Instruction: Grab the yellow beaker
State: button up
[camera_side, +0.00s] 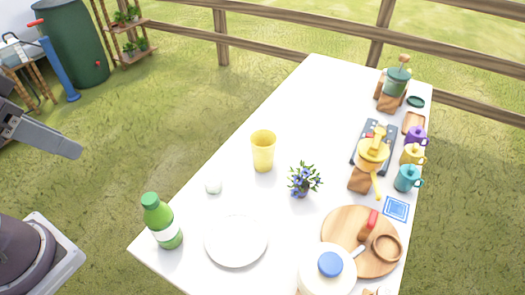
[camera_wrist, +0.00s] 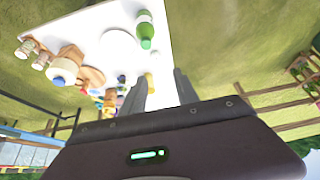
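The yellow beaker (camera_side: 263,152) stands upright on the white table, left of the potted blue flowers. In the wrist view, a small yellow patch that looks like the beaker (camera_wrist: 150,82) shows between my fingers, far off and partly hidden. My gripper (camera_side: 76,154) is at the left edge of the side view, off the table and well away from the beaker. In the wrist view, the two grey fingers of my gripper (camera_wrist: 158,82) stand apart with nothing held between them.
A green bottle (camera_side: 162,222), a white plate (camera_side: 236,241) and a small white object (camera_side: 213,186) stand near the beaker. The flower pot (camera_side: 303,182) is close on its right. Mugs, a round wooden board (camera_side: 345,225) and a jug (camera_side: 326,275) line the right side. The table's far left part is clear.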

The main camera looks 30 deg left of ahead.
jog(key=o, duration=1.2)
jog(key=shift+c, duration=0.2)
jog(key=shift+w, duration=0.1)
jog(key=m+g+h, duration=0.2)
jog(key=m, duration=0.5)
send_over(263, 140)
jog(key=s, duration=0.6)
notch_tip(263, 140, down, 16)
jog(key=shift+h, duration=0.4)
jog(key=x, duration=0.7)
jog(key=a+x, duration=0.1)
jog(key=x, duration=0.3)
jog(key=shift+f, duration=0.55)
